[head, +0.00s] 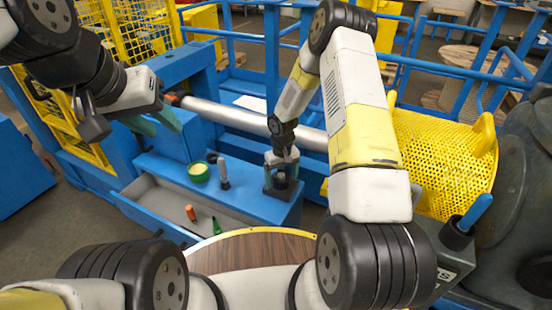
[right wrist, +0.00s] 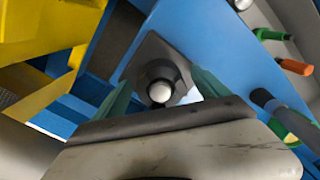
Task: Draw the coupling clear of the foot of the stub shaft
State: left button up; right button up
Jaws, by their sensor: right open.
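The stub shaft shows in the right wrist view as a pale round end (right wrist: 160,91). A dark ring, seemingly the coupling (right wrist: 165,71), is around it, above a grey square foot (right wrist: 148,52). In the head view the dark coupling (head: 281,183) stands upright on the blue bench, partly hidden by my right gripper (head: 282,163). That gripper points down over it, open, with its green fingers on either side of the shaft in the right wrist view (right wrist: 162,92). Whether they touch the coupling I cannot tell. My left gripper (head: 155,122) is open and empty above the bench's left end.
A green-rimmed round tub (head: 198,172) and a grey-handled tool (head: 224,175) stand on the blue bench (head: 250,202). An open drawer (head: 160,198) holds an orange-ended item (head: 191,213) and a green one (head: 216,226). A thick silver roller (head: 235,115) runs behind. Yellow mesh guard (head: 440,155) stands right.

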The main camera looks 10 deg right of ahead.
jog(key=shift+c, duration=0.5)
grip_shut()
jog(key=shift+r, duration=5.6)
jog(key=shift+w, duration=0.1)
